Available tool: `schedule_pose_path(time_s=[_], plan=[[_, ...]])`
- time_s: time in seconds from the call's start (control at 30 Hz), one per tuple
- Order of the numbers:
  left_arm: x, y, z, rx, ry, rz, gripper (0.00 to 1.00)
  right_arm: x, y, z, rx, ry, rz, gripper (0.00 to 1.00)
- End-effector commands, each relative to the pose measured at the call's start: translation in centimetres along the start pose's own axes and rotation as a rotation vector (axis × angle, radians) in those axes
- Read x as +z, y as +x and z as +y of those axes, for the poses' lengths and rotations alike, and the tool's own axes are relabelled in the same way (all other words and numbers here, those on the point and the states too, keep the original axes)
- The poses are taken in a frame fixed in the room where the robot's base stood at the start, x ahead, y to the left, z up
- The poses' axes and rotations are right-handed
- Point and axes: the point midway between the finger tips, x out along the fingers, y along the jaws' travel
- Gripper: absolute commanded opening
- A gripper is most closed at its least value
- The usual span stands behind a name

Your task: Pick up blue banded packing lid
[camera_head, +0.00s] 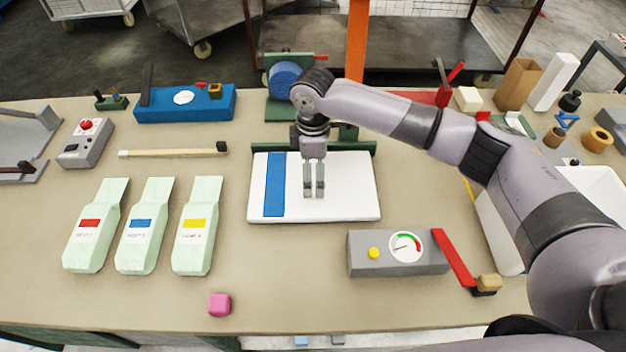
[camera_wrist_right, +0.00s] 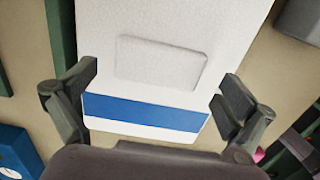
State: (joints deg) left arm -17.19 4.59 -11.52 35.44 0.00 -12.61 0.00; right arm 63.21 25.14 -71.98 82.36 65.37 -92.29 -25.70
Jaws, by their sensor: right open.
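The blue banded packing lid (camera_head: 345,200) is a flat white slab with a blue band near its left end, lying in the middle of the table. In the right wrist view the lid (camera_wrist_right: 240,30) fills the middle, with a raised white block on its surface and the blue band across its near end. My right gripper (camera_head: 314,194) is above the lid, right of the band. In the wrist view its two fingers (camera_wrist_right: 158,95) are spread wide on either side of the lid, with nothing between them gripped. I cannot tell how high it is. My left gripper is not in view.
A green bar (camera_head: 262,149) runs along the lid's back edge. A grey gauge box (camera_head: 385,262) with a red lever is at front right. A pink cube (camera_head: 220,305) lies near the front edge. Table around the cube is clear.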

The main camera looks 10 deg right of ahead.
Motion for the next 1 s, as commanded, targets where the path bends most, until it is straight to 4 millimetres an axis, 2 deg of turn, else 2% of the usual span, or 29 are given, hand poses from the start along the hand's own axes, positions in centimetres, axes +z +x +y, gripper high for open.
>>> schedule_pose_path(time_s=[0.13, 0.4, 1.0], plan=[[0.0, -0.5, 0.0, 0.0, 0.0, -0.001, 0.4, 0.0, 1.5, 0.0, 0.0, 0.0, -0.001, 1.0], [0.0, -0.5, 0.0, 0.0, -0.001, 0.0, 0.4, 0.0, 1.9, 0.0, 0.002, 0.0, 0.001, 1.0], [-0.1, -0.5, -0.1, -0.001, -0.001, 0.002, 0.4, 0.0, 1.8, 0.0, 0.002, 0.0, 0.0, 0.6]])
